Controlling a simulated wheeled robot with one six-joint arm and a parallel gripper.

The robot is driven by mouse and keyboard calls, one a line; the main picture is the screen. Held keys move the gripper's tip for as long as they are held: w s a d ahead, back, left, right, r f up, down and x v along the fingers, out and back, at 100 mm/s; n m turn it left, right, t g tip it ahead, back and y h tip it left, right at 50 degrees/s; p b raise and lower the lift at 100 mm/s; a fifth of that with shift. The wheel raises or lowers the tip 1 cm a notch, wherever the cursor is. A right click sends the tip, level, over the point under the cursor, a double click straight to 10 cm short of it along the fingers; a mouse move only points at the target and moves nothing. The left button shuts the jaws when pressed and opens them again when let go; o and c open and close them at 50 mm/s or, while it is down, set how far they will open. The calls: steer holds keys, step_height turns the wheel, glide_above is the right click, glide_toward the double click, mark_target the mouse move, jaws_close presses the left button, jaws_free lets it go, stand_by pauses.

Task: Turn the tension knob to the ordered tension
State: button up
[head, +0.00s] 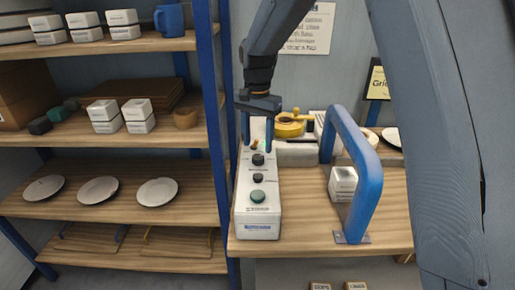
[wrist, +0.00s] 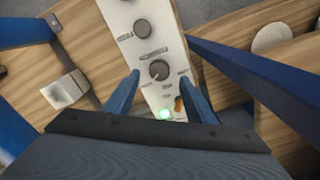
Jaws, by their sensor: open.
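A white control box (head: 258,220) stands on the wooden bench. Its top carries a dark knob at the far end (head: 258,159), a second dark knob (head: 258,178) and a green knob (head: 257,196). The labels are too small to read, so I cannot tell which is the tension knob. My gripper (head: 257,147) points down over the far end of the box, open and empty. In the wrist view my gripper (wrist: 159,77) has one finger on each side of the far dark knob (wrist: 159,70), with gaps. That knob bears a pale mark.
A green light (wrist: 165,113) glows beside an orange toggle (wrist: 179,104) on the panel. A blue arched handle (head: 352,150) stands right of the box, with white blocks (head: 343,182) by it. A blue shelf post (head: 212,130) is close on the left.

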mark_target(258, 156)
steer(key=shift+d+f+p, duration=0.1)
steer(key=shift+f+p, duration=0.55)
steer(key=shift+f, duration=1.7)
steer(key=c, duration=1)
